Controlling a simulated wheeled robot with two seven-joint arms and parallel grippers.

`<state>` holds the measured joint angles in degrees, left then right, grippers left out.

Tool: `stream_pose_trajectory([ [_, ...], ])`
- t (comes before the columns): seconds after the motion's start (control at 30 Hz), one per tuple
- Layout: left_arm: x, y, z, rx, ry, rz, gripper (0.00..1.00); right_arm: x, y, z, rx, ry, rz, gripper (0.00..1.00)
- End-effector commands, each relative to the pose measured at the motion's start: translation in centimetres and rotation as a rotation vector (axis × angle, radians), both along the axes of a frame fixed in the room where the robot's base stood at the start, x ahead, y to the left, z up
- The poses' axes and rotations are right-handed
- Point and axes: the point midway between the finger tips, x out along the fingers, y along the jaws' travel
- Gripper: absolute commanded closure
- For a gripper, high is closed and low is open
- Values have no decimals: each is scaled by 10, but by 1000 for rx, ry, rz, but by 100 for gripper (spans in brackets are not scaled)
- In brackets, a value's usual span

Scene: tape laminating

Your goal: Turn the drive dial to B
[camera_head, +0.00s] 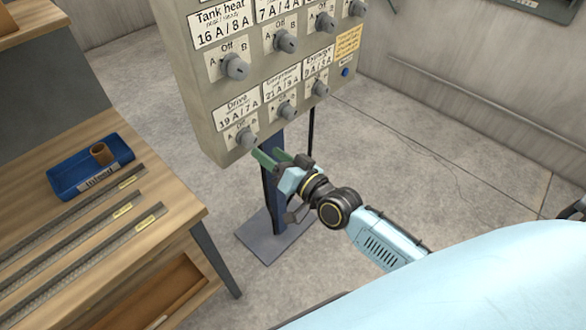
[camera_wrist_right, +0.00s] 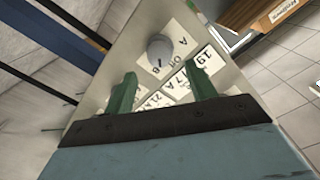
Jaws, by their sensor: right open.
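The drive dial (camera_head: 246,137) is a grey knob at the lower left of the panel, under the label "Drive 19 A / 7 A" (camera_head: 238,110). It also shows in the right wrist view (camera_wrist_right: 160,50), beyond the fingertips and between them, with the letters A, Off and B around it. My left gripper is in neither view.
Other dials sit close by on the grey panel (camera_head: 208,125), such as the tank heat dial (camera_head: 235,67) and the neighbouring dial (camera_head: 288,112). A blue post and base plate (camera_head: 262,246) stand below. A wooden table (camera_head: 180,195) with a blue tray (camera_head: 65,182) is at left.

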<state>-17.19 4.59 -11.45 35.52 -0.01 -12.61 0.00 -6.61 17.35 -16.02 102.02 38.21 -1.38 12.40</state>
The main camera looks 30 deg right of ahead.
Motion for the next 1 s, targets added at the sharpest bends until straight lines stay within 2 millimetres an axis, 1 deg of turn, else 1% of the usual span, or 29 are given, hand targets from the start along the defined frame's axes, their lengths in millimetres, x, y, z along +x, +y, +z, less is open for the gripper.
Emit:
stream_pose_trajectory([
  [0.03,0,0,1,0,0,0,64,-12,-4,-1,-2,4,1,44],
  [0.2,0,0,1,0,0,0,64,-44,-15,0,-2,2,0,44],
  [0.3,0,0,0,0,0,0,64,-58,-20,0,-2,3,1,44],
  [0.4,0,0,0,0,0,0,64,-66,-23,0,0,1,1,44],
  [0.6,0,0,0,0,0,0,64,-72,-25,1,0,-1,-1,44],
  [1.0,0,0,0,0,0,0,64,-72,-25,1,1,0,0,44],
])
